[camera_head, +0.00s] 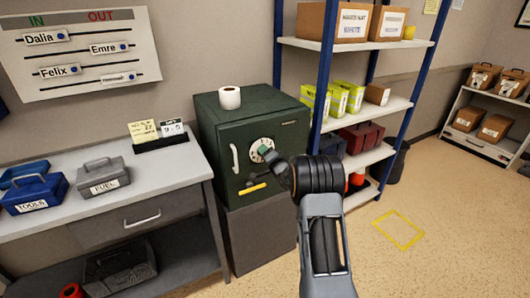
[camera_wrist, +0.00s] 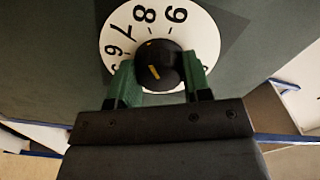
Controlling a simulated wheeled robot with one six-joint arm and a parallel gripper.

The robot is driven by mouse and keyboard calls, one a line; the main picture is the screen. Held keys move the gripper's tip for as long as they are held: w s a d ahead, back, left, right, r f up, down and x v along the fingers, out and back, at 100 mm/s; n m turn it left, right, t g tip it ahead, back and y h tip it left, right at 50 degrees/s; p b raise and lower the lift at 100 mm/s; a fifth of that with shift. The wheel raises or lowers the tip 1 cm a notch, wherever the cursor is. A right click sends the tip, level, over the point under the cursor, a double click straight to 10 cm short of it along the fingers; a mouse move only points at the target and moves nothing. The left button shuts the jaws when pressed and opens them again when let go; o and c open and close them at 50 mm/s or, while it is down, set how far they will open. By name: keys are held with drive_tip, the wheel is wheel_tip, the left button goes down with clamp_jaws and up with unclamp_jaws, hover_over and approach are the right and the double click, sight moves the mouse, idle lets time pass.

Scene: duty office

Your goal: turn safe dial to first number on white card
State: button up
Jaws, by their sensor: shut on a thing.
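The green safe (camera_head: 250,130) stands on a grey cabinet, with a white dial (camera_head: 262,142) on its door. In the wrist view the dial (camera_wrist: 112,22) shows several black numbers, among them 7 and 8 at its top. Its black knob (camera_wrist: 158,62) carries a short slanted yellow mark; I cannot tell exactly which number it points to. My gripper (camera_head: 268,153), also in the wrist view (camera_wrist: 160,82), has its green fingers shut on the knob from both sides. The fingers hide the dial's lower part. A white card (camera_head: 172,128), seemingly reading 9-5, stands beside a yellow card (camera_head: 143,131).
A white handle (camera_head: 235,158) and a yellow lever (camera_head: 252,189) are on the safe door near my gripper. A paper roll (camera_head: 230,97) stands on the safe. The desk (camera_head: 120,205) is left, the blue shelf (camera_head: 365,105) right. Floor is open at right.

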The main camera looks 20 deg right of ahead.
drive_tip(key=shift+m+p, duration=1.2)
drive_tip(key=shift+m, duration=2.4)
drive_tip(key=o, duration=0.9)
drive_tip(key=shift+s, duration=0.1)
drive_tip(key=s, duration=0.4)
drive_tip(key=s+d, duration=0.1)
drive_tip(key=s, duration=0.4)
drive_tip(key=s+b, duration=0.1)
drive_tip(key=s, duration=0.3)
drive_tip(key=shift+s+d, duration=0.25)
